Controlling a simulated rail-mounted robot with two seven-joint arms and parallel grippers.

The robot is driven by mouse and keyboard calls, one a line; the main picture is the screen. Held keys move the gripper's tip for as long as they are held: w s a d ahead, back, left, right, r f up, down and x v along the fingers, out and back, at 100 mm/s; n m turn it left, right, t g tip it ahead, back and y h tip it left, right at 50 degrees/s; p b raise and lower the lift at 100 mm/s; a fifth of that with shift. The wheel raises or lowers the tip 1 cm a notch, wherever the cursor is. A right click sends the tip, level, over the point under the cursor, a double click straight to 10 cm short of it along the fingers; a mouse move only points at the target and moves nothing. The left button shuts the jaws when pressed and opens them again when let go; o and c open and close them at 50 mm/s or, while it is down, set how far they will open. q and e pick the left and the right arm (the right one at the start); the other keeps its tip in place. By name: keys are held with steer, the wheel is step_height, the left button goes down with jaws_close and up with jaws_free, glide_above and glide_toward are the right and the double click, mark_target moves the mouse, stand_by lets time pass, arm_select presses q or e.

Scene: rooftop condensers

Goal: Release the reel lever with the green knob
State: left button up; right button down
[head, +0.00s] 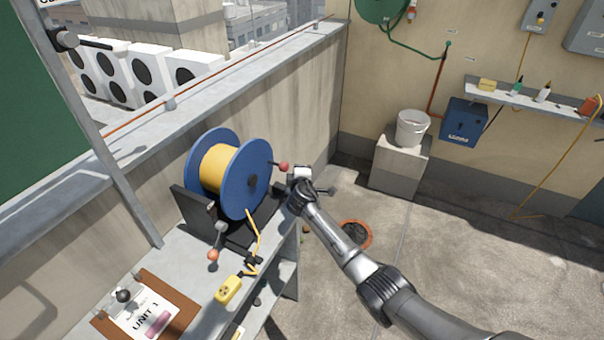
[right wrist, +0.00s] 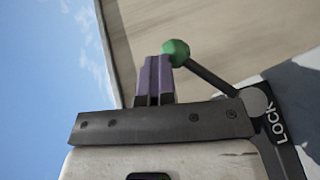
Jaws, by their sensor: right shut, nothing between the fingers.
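The blue reel (head: 253,178) with yellow cable stands in a dark stand on the grey bench by the parapet. In the right wrist view, the green knob (right wrist: 175,50) tips a dark lever (right wrist: 212,78), which slants from a pivot beside a "LOCK" label (right wrist: 279,127). My right gripper (right wrist: 153,80) is shut and empty, its purple fingertips right beside the knob; I cannot tell if they touch. In the head view my right gripper (head: 301,176) is at the reel's right side, and the green knob is not visible there. My left gripper is not in view.
A red knob (head: 284,167) and an orange knob (head: 213,255) stick out by the reel. A yellow socket block (head: 228,289) and a "UNIT 1" clipboard (head: 184,316) lie on the bench. A white bucket (head: 412,128) stands on a block. Floor at right is mostly clear.

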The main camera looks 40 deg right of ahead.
steer(key=s+a+r+p, duration=0.6)
steer(key=s+r, duration=0.1)
steer(key=s, duration=0.2)
steer(key=shift+s+a+r+p, duration=0.25)
steer(key=shift+a+r+p, duration=0.1)
steer(key=shift+p, duration=0.05)
stand_by(0.4)
